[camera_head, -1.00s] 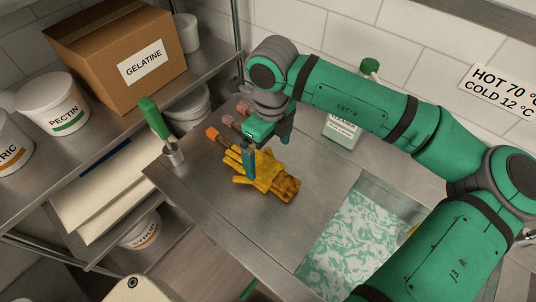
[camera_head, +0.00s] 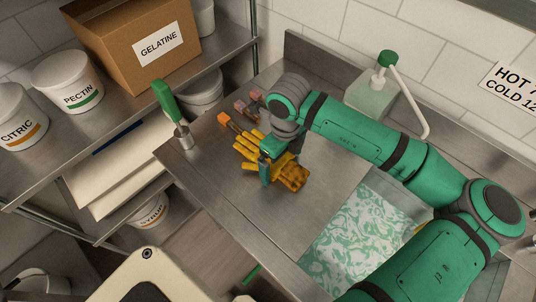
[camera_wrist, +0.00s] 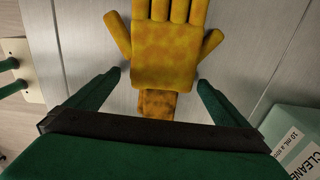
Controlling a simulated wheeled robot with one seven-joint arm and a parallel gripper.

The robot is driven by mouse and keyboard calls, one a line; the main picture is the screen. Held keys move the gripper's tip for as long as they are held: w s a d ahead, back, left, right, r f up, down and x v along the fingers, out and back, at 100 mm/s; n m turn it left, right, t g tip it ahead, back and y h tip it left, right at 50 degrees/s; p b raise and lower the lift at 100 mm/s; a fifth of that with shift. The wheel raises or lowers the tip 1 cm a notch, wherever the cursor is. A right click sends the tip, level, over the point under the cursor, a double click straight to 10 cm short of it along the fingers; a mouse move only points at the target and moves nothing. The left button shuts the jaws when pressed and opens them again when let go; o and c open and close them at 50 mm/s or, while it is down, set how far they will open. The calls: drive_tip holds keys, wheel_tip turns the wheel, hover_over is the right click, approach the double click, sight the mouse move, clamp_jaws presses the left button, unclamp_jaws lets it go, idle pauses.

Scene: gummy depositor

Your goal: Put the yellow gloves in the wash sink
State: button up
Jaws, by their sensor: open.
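The yellow gloves (camera_head: 293,178) lie on the steel counter left of the sink, stained brown on the palm and cuff. In the wrist view the gloves (camera_wrist: 165,50) lie with fingers pointing away and a darker cuff nearest me. My gripper (camera_wrist: 161,76) is open, with one finger on each side of the glove's lower palm. In the head view my gripper (camera_head: 275,160) hides the middle of the gloves. Whether the fingers touch the counter is unclear. The wash sink (camera_head: 362,235) is to the right, with green-white foamy water in it.
A cleaner bottle (camera_head: 370,97) with a green pump stands at the back, and its label shows in the wrist view (camera_wrist: 297,140). A green-handled tool stands in a metal cup (camera_head: 183,138) at the counter's left edge. Orange and pink-ended items (camera_head: 225,118) lie behind the gloves.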

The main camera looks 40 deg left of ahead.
drive_tip(key=shift+f, duration=0.2)
drive_tip(key=c, duration=1.2)
drive_tip(key=shift+c, duration=0.5)
drive_tip(key=shift+r, duration=0.2)
